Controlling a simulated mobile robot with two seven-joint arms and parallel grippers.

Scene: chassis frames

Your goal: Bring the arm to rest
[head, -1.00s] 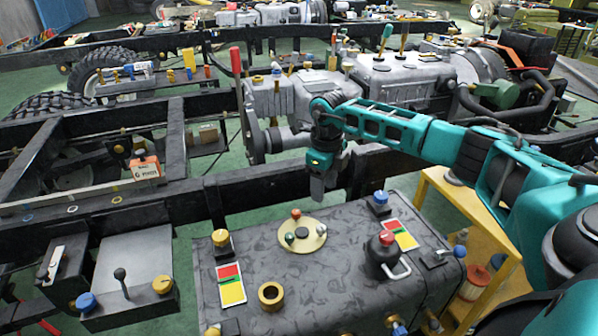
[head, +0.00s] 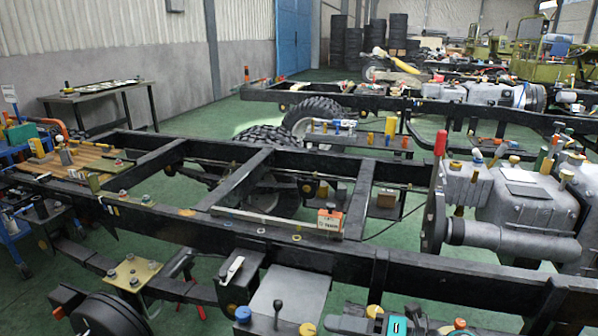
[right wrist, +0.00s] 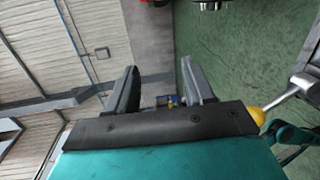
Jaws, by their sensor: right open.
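My right gripper (right wrist: 158,67) shows in the right wrist view, its two dark fingers spread apart with nothing between them. Behind and below the fingers is a dark crossbar on a teal body. Past the fingers I see green floor and a pale ribbed wall, tilted in the picture. In the head view the gripper is not seen; only a small teal piece shows at the bottom edge, and I cannot tell which part it is. My left gripper is in neither view.
A black chassis frame (head: 265,232) crosses the head view, with a grey engine (head: 530,205) at the right. A small orange and white box (head: 330,218) sits on it. A workbench (head: 95,97) stands by the wall. In the right wrist view, a yellow knob (right wrist: 257,115) is close to the crossbar's right end.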

